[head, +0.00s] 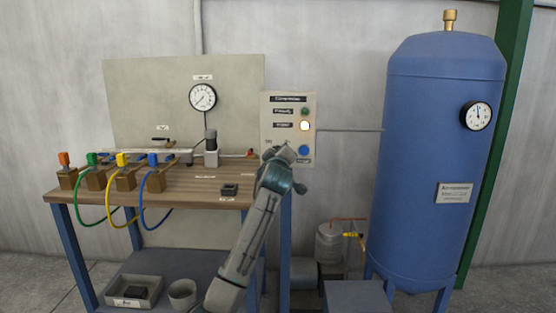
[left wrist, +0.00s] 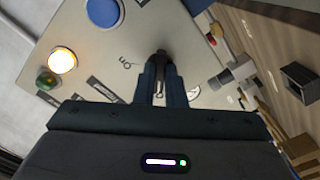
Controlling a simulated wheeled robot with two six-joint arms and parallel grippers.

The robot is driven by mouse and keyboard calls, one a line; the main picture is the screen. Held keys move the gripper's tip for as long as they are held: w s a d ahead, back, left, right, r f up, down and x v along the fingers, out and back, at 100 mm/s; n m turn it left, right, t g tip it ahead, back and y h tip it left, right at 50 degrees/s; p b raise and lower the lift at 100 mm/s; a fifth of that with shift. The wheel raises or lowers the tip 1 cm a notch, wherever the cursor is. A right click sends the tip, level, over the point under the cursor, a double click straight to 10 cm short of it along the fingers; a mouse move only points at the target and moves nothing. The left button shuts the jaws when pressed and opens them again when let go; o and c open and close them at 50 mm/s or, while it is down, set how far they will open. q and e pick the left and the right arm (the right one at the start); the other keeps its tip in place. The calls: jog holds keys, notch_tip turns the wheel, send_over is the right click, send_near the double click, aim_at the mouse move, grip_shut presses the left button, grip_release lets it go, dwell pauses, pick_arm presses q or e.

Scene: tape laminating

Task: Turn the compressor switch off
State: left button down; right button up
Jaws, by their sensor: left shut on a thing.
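The control panel (head: 269,125) is a pale box on the right end of the workbench. The dark compressor switch (left wrist: 161,57) sticks out of the panel face in the left wrist view, with small position marks beside it. My left gripper (left wrist: 160,76) is shut on the switch, its two fingers close together around it. In the head view my left gripper (head: 281,152) reaches up to the panel's lower left and hides most of the switch. A lamp (head: 305,126) on the panel glows warm white. My right gripper is in neither view.
A green lamp (head: 305,112) and a blue button (head: 304,150) sit on the panel. A blue tank (head: 430,160) stands at right, a small compressor (head: 330,241) between.

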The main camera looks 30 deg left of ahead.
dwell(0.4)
pick_arm(q)
jog(key=c, duration=1.5)
grip_release()
jog(key=shift+s, duration=0.1)
jog(key=v, duration=1)
jog(key=shift+s+d, duration=0.2)
jog(key=shift+s, duration=0.1)
